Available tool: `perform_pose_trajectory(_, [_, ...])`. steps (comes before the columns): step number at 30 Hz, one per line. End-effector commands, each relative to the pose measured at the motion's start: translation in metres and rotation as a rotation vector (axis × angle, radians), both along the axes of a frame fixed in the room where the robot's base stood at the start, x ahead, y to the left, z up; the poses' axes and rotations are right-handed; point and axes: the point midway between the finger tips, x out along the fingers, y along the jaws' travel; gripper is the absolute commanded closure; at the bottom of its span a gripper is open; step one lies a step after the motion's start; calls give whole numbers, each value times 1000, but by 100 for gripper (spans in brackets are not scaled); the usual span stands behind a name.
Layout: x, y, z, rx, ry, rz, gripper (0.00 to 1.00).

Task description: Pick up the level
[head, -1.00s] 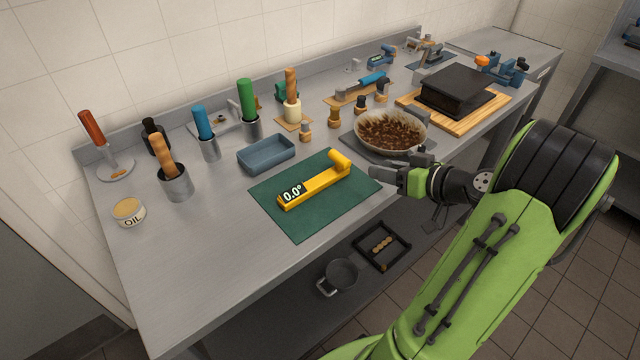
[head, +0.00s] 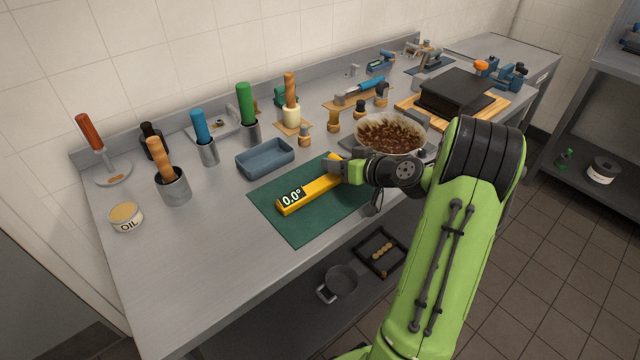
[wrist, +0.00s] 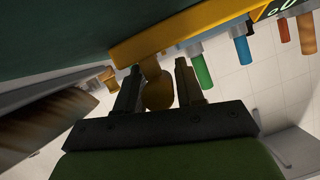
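The yellow level (head: 309,192) lies on the dark green mat (head: 315,226) on the steel table, its display reading 0.0° at the left end. Its rounded knob end is hidden by my gripper in the head view. My gripper (head: 340,168) is at that right end of the level. In the wrist view the level (wrist: 190,30) crosses the top, and its knob (wrist: 158,92) sits between the two fingers of my gripper (wrist: 158,80). The fingers are apart, with a visible gap to the knob at least on the right side.
A blue-grey tray (head: 265,158) stands behind the mat. A pan of brown food (head: 388,133) is close behind my gripper on the right. Several handled tools in holders line the back, and an oil tin (head: 126,217) stands at left. The table's front left is clear.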

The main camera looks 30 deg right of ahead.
Motion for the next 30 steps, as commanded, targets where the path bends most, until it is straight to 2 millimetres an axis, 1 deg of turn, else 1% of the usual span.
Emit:
perform_pose_trajectory(1, [0,0,0,0,0,0,71])
perform_pose_trajectory(6, [0,0,0,0,0,1,97])
perform_pose_trajectory(7, [0,0,0,0,0,1,100])
perform_pose_trajectory(16, [0,0,0,0,0,1,100])
perform_pose_trajectory(18, [0,0,4,0,-1,1,100])
perform_pose_trajectory(20, [0,0,13,-3,-3,2,100])
perform_pose_trajectory(27, [0,0,75,-5,-4,1,100])
perform_pose_trajectory(30, [0,0,93,-2,-2,2,100])
